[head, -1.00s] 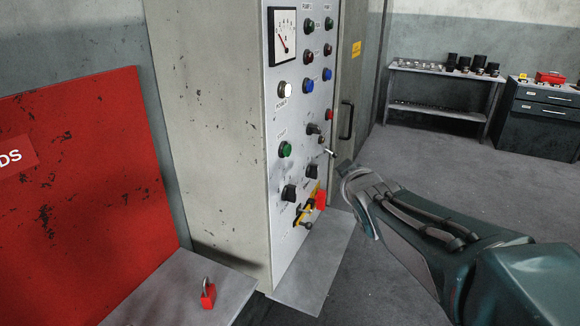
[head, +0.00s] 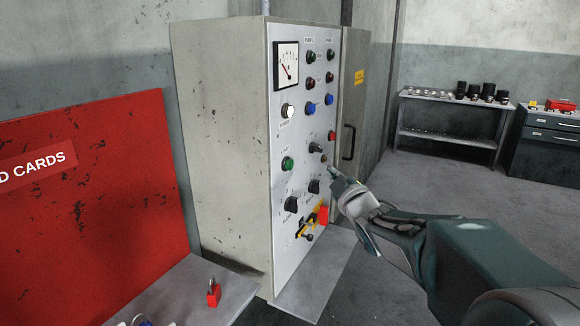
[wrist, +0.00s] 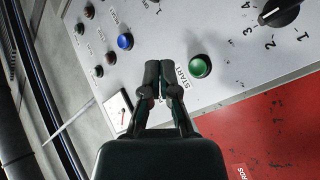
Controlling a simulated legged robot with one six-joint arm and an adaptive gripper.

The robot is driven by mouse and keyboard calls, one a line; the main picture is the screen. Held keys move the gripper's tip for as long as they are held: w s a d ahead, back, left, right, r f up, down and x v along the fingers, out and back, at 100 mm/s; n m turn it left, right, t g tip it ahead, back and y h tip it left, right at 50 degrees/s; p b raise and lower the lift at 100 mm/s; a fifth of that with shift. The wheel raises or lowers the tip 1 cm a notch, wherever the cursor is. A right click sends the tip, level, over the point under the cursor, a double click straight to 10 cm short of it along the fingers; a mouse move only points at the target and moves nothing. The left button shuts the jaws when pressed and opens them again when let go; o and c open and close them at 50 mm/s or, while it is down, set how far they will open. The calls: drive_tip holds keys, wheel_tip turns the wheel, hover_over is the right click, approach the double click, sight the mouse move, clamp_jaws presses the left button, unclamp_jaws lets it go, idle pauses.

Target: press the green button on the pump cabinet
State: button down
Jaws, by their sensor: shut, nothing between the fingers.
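The pump cabinet (head: 222,150) stands centre-left in the head view, with a light grey control panel on its front. A green button (head: 287,163) sits on the left side of that panel; in the wrist view the green button (wrist: 200,67) is beside the word START. Two smaller dark green buttons (head: 311,56) (head: 330,55) are near the panel's top. My gripper (head: 332,172) is in front of the panel, right of the green START button. In the wrist view my gripper (wrist: 161,68) is shut and empty, its tips left of the button. Contact with the panel cannot be told.
Black rotary knobs (head: 291,204) and a yellow-and-red switch (head: 322,215) lie lower on the panel. A red board (head: 100,190) and a ledge with a red padlock (head: 213,294) are at left. A shelf (head: 455,140) stands far right, with open floor before it.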

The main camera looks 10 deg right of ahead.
drive_tip(key=w+a, duration=0.4)
drive_tip(key=a, duration=0.2)
drive_tip(key=shift+w, duration=0.3)
drive_tip(key=shift+a, duration=0.2)
idle(1.1)
drive_tip(key=shift+w+a, duration=0.15)
drive_tip(key=shift+a, duration=0.1)
drive_tip(key=shift+w+a+r, duration=0.1)
drive_tip(key=shift+w+a, duration=0.2)
drive_tip(key=shift+a, duration=0.05)
idle(0.8)
drive_tip(key=shift+d, duration=0.1)
drive_tip(key=shift+s+d, duration=0.55)
drive_tip(key=shift+d, duration=0.05)
drive_tip(key=s+d, duration=0.1)
drive_tip(key=d, duration=0.1)
drive_tip(key=s+d, duration=0.2)
idle(0.6)
